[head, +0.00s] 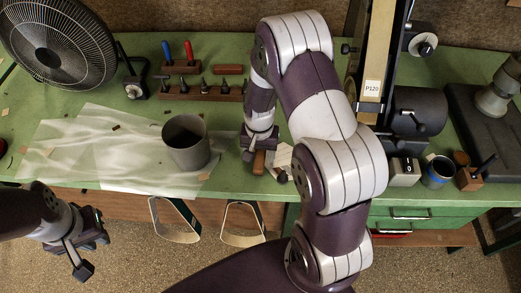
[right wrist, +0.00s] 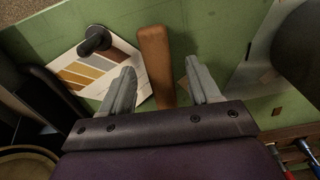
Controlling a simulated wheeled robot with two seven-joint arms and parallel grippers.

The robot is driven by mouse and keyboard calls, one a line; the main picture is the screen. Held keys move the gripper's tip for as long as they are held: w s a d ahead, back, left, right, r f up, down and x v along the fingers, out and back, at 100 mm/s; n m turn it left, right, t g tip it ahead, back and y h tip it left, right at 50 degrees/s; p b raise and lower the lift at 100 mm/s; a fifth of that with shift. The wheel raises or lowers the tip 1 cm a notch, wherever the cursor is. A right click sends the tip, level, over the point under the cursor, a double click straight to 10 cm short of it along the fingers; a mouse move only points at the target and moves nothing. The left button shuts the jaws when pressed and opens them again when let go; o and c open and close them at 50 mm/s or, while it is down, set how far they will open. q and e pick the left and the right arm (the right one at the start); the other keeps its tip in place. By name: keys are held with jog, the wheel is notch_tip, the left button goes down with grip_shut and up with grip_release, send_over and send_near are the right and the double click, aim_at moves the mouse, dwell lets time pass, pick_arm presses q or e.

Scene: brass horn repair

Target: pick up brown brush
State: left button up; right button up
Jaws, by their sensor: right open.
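The brown brush (head: 258,162) lies on the green bench near its front edge, and only a short brown part shows beside my right gripper (head: 259,142) in the head view. In the right wrist view its brown wooden handle (right wrist: 155,62) lies between the two fingers of my right gripper (right wrist: 164,88). These fingers are spread, with a gap on each side of the handle. Bristles are not visible. My left gripper (head: 88,250) is low at the left, off the bench's front edge, far from the brush; its jaw gap is unclear.
A pale card with coloured stripes (right wrist: 82,75) and a dark knob (right wrist: 95,40) lie beside the handle. A grey cup (head: 186,143) stands on a clear sheet (head: 85,150) to the left. A tool rack (head: 200,92) is behind. A belt sander (head: 375,60) stands at right.

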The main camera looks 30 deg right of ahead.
notch_tip(320, 180, down, 3)
jog(key=shift+r, duration=0.1)
jog(key=c, duration=1)
jog(key=shift+c, duration=0.2)
jog(key=shift+r, duration=0.15)
